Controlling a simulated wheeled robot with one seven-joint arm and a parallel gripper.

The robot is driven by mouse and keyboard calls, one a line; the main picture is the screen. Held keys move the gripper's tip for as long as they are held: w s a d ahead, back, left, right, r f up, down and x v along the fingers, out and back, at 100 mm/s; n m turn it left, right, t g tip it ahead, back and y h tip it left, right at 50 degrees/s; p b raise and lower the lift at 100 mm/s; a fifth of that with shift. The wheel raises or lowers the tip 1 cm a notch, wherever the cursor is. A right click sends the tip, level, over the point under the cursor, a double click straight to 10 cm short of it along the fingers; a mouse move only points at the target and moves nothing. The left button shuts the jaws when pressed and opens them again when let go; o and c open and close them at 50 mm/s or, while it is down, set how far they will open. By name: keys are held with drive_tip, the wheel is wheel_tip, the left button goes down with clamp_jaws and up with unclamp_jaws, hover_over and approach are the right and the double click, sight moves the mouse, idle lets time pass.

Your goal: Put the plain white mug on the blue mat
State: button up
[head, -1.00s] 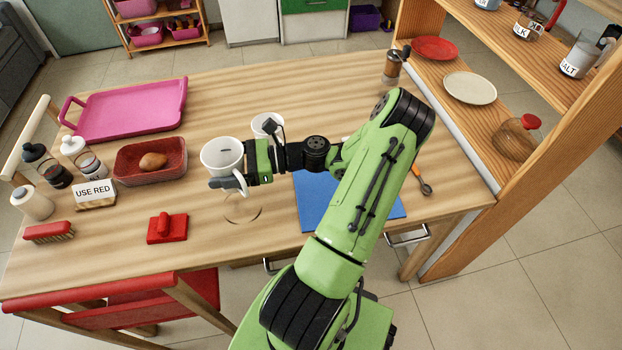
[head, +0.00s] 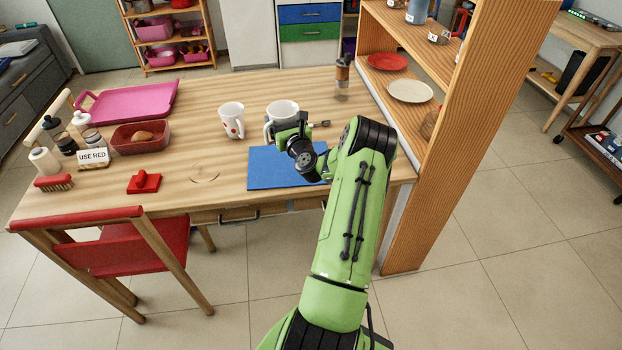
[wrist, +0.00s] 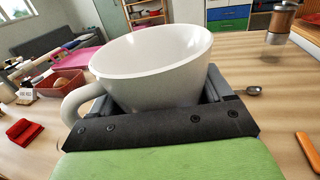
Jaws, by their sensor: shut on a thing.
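The plain white mug (head: 283,110) is held upright in my gripper (head: 287,126), near the back edge of the blue mat in the head view. In the wrist view the mug (wrist: 150,62) sits between the jaws, its handle to the left and its open rim up. The jaws are shut on its body. The blue mat (head: 268,172) lies flat at the table's front, partly hidden by my arm. How high the mug is above the table, I cannot tell. A second white mug (head: 231,122) with red marks stands to the left.
A grinder (head: 342,76) stands at the back right and a spoon (head: 320,124) lies right of the held mug. The wooden shelf (head: 440,150) borders the table's right side. The red box (head: 126,138) and pink tray (head: 130,100) are at the left.

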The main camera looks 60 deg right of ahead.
drive_tip(key=shift+s+d+r+h, duration=0.1)
drive_tip(key=shift+s+d+h, duration=0.05)
drive_tip(key=shift+s+h, duration=0.15)
drive_tip(key=b, duration=0.5)
hover_over(289, 161)
wheel_tip(289, 161, down, 10)
drive_tip(key=shift+f, duration=0.15)
drive_tip(key=shift+p, duration=0.4)
drive_tip(key=o, duration=1.3)
